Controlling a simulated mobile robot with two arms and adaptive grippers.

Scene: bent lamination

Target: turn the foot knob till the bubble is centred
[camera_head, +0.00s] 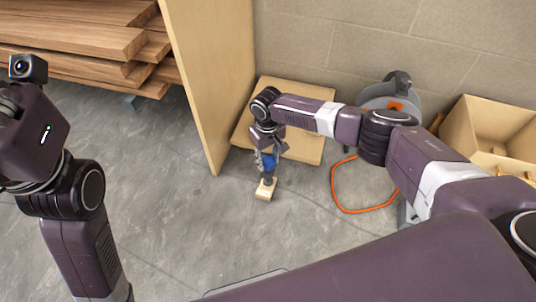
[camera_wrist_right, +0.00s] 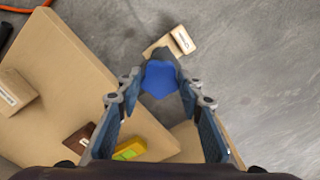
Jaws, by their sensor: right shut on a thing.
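The blue foot knob (camera_head: 268,162) is low near the floor, above a small pale wooden block (camera_head: 264,190). In the right wrist view the lobed blue knob (camera_wrist_right: 160,80) lies between the fingers of my right gripper (camera_wrist_right: 160,86), which is shut on it. In the head view my right gripper (camera_head: 268,150) reaches down around the knob. A yellow-green level (camera_wrist_right: 130,149) lies on the tan panel in the right wrist view. Its bubble is too small to make out. My left arm shows at the left of the head view, but its gripper fingers do not.
A tall wooden panel (camera_head: 205,75) stands left of my right gripper, with the flat tan panel (camera_head: 305,122) behind it. Stacked boards (camera_head: 80,40) are at the back left. An orange cord (camera_head: 365,210) and an open box (camera_head: 490,125) are right. The grey floor (camera_head: 170,220) in front is clear.

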